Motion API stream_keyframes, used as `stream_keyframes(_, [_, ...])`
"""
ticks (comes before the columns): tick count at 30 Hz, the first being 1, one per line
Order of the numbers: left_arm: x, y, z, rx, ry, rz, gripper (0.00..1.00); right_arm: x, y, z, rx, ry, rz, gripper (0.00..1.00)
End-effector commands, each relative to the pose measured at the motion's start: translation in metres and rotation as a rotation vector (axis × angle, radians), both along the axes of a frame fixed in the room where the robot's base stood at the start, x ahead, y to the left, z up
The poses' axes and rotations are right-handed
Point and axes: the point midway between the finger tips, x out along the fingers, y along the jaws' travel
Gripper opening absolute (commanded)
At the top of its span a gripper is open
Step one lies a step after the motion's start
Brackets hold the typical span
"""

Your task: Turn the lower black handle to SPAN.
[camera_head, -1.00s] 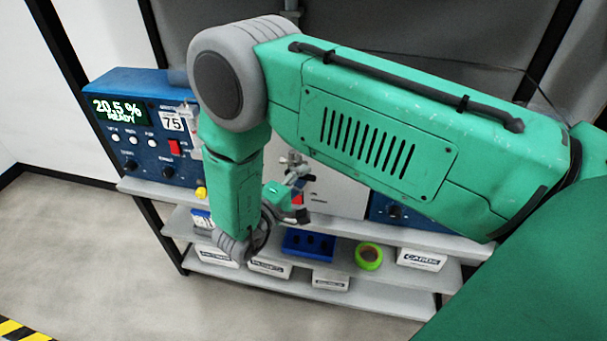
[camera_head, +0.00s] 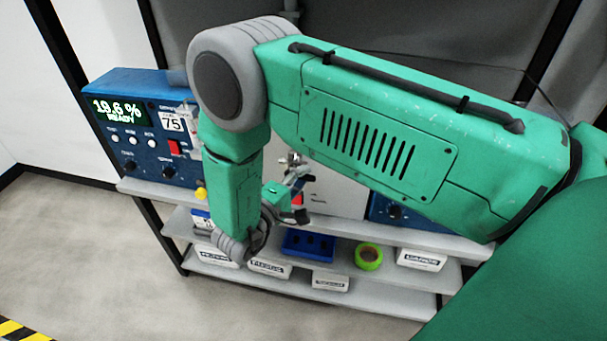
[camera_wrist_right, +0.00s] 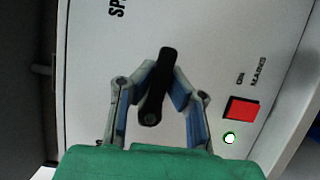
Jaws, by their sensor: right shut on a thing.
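The lower black handle (camera_wrist_right: 153,100) shows in the right wrist view on a pale panel (camera_wrist_right: 80,60). It points towards the top of that view, leaning slightly right. My right gripper (camera_wrist_right: 162,82) is shut on it, with one finger on each side. In the head view my right arm hangs down in front of the panel, and I cannot make out the handle there. My left gripper is not in view.
A blue analyser (camera_head: 150,125) reads 19.6 % READY. A shelf below holds a blue tray (camera_head: 307,243), a green tape roll (camera_head: 369,256) and several white boxes.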

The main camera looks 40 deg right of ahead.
Motion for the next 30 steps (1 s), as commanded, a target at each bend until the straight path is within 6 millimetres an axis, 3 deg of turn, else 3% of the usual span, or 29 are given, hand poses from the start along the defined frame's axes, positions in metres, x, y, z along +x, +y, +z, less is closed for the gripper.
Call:
stream_keyframes(11, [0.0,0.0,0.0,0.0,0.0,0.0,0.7,0.0,0.005,0.0,0.003,0.0,0.006,0.0])
stream_keyframes(12, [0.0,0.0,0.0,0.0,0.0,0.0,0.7,0.0,0.005,0.0,0.003,0.0,0.006,0.15])
stream_keyframes(14, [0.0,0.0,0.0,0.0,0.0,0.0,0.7,0.0,0.004,0.0,0.003,0.0,0.005,0.34])
stream_keyframes(25, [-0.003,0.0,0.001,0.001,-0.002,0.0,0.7,0.001,-0.001,-0.002,0.006,0.001,0.002,0.34])
stream_keyframes(30, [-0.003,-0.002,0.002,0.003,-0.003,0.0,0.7,-0.006,0.019,-0.003,0.008,0.001,0.004,0.34])
